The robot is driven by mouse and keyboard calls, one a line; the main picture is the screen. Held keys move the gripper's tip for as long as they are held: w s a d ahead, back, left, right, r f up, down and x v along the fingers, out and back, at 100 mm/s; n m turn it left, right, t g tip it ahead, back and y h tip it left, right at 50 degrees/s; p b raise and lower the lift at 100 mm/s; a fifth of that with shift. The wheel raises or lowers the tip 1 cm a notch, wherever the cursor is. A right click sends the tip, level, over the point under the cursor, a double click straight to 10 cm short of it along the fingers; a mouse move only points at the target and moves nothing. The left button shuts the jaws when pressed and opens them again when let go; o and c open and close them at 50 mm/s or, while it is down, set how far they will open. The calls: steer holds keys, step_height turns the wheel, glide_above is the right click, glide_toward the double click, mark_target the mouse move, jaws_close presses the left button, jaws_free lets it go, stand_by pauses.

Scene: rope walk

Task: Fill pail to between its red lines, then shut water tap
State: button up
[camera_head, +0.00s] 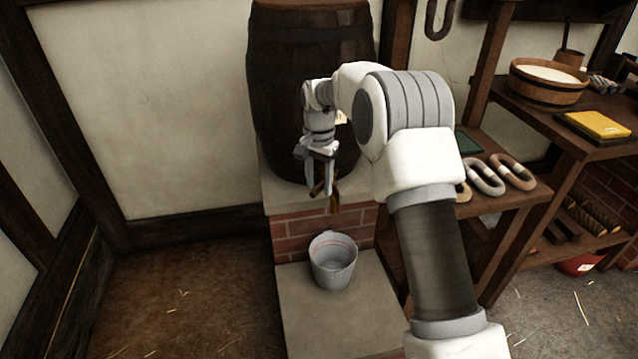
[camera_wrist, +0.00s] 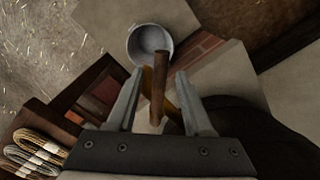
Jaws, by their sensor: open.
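The grey metal pail (camera_head: 333,275) stands upright on the stone slab below the barrel. Red lines show on its inner wall, and I see no clear water level in it. It also shows in the wrist view (camera_wrist: 134,50). The brass tap (camera_head: 335,204) juts from the low front of the dark wooden barrel (camera_head: 280,90), above the pail. No water stream shows. My gripper (camera_head: 320,188) is at the tap, pointing down. In the wrist view its open fingers (camera_wrist: 160,73) stand on either side of the tap's brown handle (camera_wrist: 158,85), with gaps showing. The barrel joint is hidden.
The barrel rests on a brick and stone ledge (camera_head: 290,222), with the stone slab (camera_head: 310,315) below. At right, a wooden bench carries a wooden tub (camera_head: 545,90), a yellow block (camera_head: 598,124) and rope coils (camera_head: 485,178). The floor at left is clear except for straw.

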steer(key=shift+c, duration=0.2)
jaws_close()
stand_by(1.2)
